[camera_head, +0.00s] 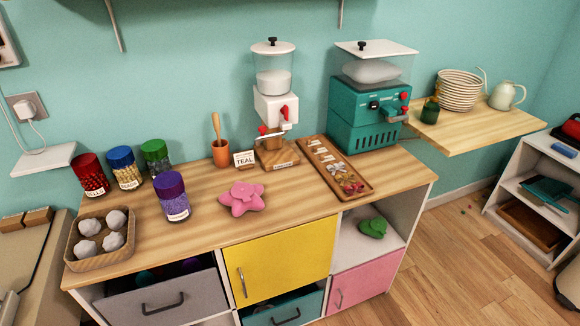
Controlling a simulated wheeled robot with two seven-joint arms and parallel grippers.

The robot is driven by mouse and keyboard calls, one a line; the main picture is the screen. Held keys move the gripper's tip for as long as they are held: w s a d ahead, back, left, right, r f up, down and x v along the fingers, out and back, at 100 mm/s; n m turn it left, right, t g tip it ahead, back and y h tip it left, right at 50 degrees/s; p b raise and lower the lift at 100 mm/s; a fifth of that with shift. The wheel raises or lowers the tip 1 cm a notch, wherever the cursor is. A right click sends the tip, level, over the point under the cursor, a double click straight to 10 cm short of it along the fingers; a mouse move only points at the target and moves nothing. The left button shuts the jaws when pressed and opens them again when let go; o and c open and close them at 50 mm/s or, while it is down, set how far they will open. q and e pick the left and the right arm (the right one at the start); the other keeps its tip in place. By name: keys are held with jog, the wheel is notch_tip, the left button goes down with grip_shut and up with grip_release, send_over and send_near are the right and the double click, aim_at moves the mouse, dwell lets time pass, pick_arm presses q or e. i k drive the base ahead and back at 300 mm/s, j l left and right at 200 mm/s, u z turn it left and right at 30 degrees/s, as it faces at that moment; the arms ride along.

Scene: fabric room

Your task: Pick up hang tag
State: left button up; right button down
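A small white card lettered TEAL (245,158) stands upright on the wooden counter (225,205), to the right of an orange-brown cup. Several small white pieces (318,149), possibly tags, lie in the far part of a long wooden tray (366,193) on the right of the counter. Small coloured items (352,186) lie in the tray's near part. I cannot tell for sure which of these is the hang tag. Neither of my grippers is in view.
Lidded jars (171,197), a pink star-shaped thing (241,198) and a basket of white balls (70,258) occupy the counter's left and middle. A white dispenser (274,105) and teal machine (368,120) stand behind. The counter's front middle is clear.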

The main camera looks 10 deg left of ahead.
aim_at(320, 149)
jog(key=i+l+u, duration=0.15)
jog(key=l, duration=0.45)
jog(key=i+l+u, duration=0.1)
jog(key=l, duration=0.5)
jog(key=i+l+u, duration=0.15)
jog(key=l, duration=0.45)
jog(key=l+u, duration=0.15)
jog(key=l, duration=0.45)
jog(key=i, duration=0.05)
